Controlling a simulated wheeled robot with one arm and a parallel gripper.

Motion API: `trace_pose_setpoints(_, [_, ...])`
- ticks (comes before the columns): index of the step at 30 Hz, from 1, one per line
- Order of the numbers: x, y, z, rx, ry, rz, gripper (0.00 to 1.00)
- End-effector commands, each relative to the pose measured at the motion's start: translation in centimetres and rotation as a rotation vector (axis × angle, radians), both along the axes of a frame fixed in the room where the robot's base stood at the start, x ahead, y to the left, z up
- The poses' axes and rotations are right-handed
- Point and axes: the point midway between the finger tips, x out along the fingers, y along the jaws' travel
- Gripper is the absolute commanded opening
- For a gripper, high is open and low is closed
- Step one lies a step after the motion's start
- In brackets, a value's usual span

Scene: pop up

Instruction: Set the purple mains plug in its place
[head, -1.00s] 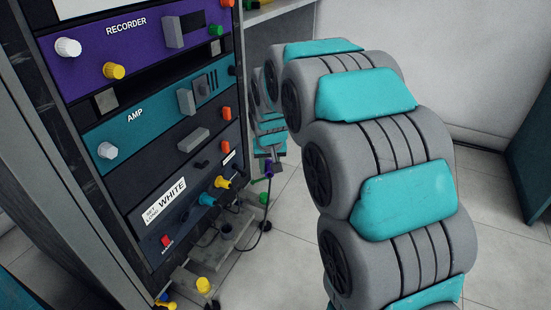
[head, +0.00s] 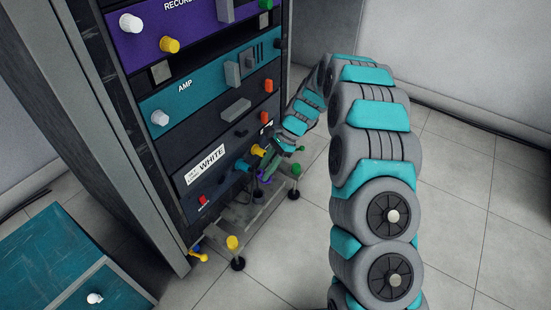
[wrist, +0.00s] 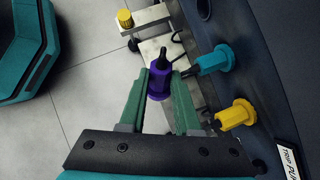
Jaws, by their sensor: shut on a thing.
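The purple mains plug (wrist: 158,84) is held between the green fingers of my gripper (wrist: 162,88) in the wrist view, its dark cable end pointing away from the gripper. In the head view the small purple plug (head: 264,177) is at the tip of my gripper (head: 268,170), close to the rack's lower front. A teal plug (wrist: 215,61) and a yellow plug (wrist: 236,115) sit in the dark panel (wrist: 225,25) just right of my gripper.
The rack (head: 215,125) has protruding knobs and handles. Below is a low metal stand (head: 250,215) with a yellow knob (head: 232,242) and a green knob (head: 296,169). A teal cabinet (head: 45,250) is at lower left. The floor (head: 470,200) on the right is clear.

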Motion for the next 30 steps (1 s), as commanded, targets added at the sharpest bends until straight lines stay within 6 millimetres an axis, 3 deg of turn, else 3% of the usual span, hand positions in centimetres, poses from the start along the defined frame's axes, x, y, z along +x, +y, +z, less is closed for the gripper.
trace_pose_setpoints(12, [0.3,1.6,-2.0,0.300,0.094,-0.347,0.00])
trace_pose_setpoints(30, [1.3,1.0,-4.2,0.500,0.083,-0.581,0.00])
